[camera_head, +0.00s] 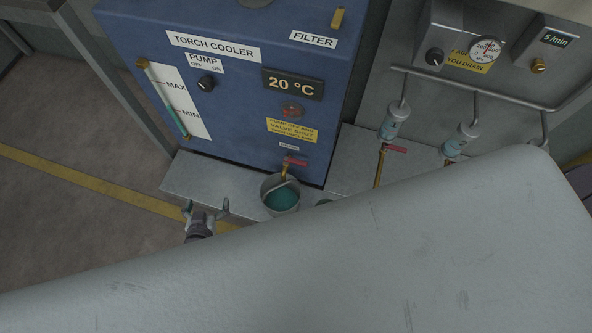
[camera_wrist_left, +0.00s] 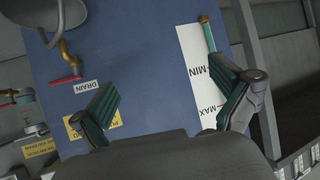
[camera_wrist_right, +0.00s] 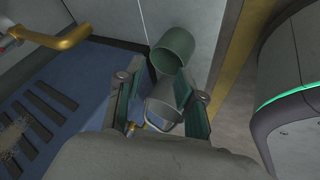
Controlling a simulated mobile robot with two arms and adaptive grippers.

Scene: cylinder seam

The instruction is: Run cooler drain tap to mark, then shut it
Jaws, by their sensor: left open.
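The blue torch cooler (camera_head: 235,65) has a brass drain tap with a red handle (camera_head: 297,161) low on its front. The handle lies across the spout. A grey bucket (camera_head: 281,206) holding teal liquid stands below; I cannot tell whether liquid is running. My left gripper (camera_head: 207,211) is open and empty, left of the bucket. In the left wrist view, the red handle (camera_wrist_left: 66,79) is beyond its left finger. My right gripper (camera_wrist_right: 156,82) shows its fingers apart, hidden in the head view.
A grey ledge (camera_head: 225,185) runs under the cooler. Right of it, a grey panel carries pipes and another red-handled tap (camera_head: 394,149). In the right wrist view, two grey-green containers (camera_wrist_right: 173,50) show beyond the fingers. A large grey shape covers the head view's lower part.

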